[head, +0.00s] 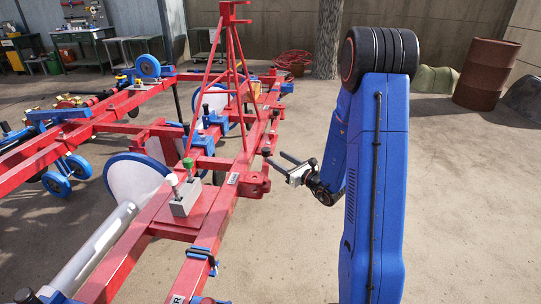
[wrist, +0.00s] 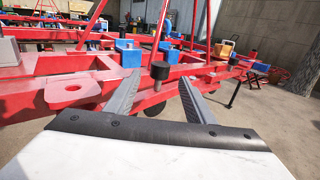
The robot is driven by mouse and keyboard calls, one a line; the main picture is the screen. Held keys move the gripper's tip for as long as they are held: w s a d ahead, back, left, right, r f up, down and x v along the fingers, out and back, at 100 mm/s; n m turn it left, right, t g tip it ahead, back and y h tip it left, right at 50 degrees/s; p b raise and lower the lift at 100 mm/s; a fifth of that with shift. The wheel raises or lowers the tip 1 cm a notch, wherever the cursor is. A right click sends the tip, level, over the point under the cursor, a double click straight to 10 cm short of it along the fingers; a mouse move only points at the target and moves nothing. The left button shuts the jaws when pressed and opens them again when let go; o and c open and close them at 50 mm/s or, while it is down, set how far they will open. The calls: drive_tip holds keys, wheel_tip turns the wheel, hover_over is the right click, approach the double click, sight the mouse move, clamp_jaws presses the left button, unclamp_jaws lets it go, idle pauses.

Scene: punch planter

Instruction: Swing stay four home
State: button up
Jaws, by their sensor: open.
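My gripper (head: 277,160) is open and empty at the right side of the red planter frame (head: 225,190). In the wrist view its two grey fingers (wrist: 158,90) point at the frame, apart from each other. A black cylindrical knob (wrist: 159,71) on a short stem shows between the fingers, a little beyond the tips; I cannot tell if anything touches it. A black-knobbed post also shows in the head view (head: 266,152), close to the fingertips. A thin black bar (wrist: 235,94) slants down from the frame at right. I cannot tell which part is stay four.
A grey block with green-knobbed and white-knobbed levers (head: 186,188) sits on the frame left of my gripper. A red tripod mast (head: 235,60) rises behind. A rusty barrel (head: 486,74) stands far right.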

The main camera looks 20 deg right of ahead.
drive_tip(key=shift+v, duration=2.6)
drive_tip(key=shift+c, duration=0.7)
drive_tip(key=shift+y, duration=0.3)
drive_tip(key=c, duration=1)
drive_tip(key=shift+s+d+f+n+y, duration=0.1)
drive_tip(key=shift+d+f+n+y, duration=0.1)
drive_tip(key=shift+n+y, duration=0.3)
clamp_jaws()
drive_tip(key=s+d+f+n+g+y, duration=0.3)
drive_tip(key=s+n+g+y, duration=0.1)
drive_tip(key=s+g, duration=0.15)
drive_tip(key=s+d+f+n+g+y, duration=0.2)
drive_tip(key=s+d+n+g+y, duration=0.15)
drive_tip(key=s+y, duration=0.2)
drive_tip(key=f+x, duration=0.1)
drive_tip(key=x, duration=1.3)
drive_tip(key=shift+a+h, duration=0.25)
drive_tip(key=shift+h, duration=0.1)
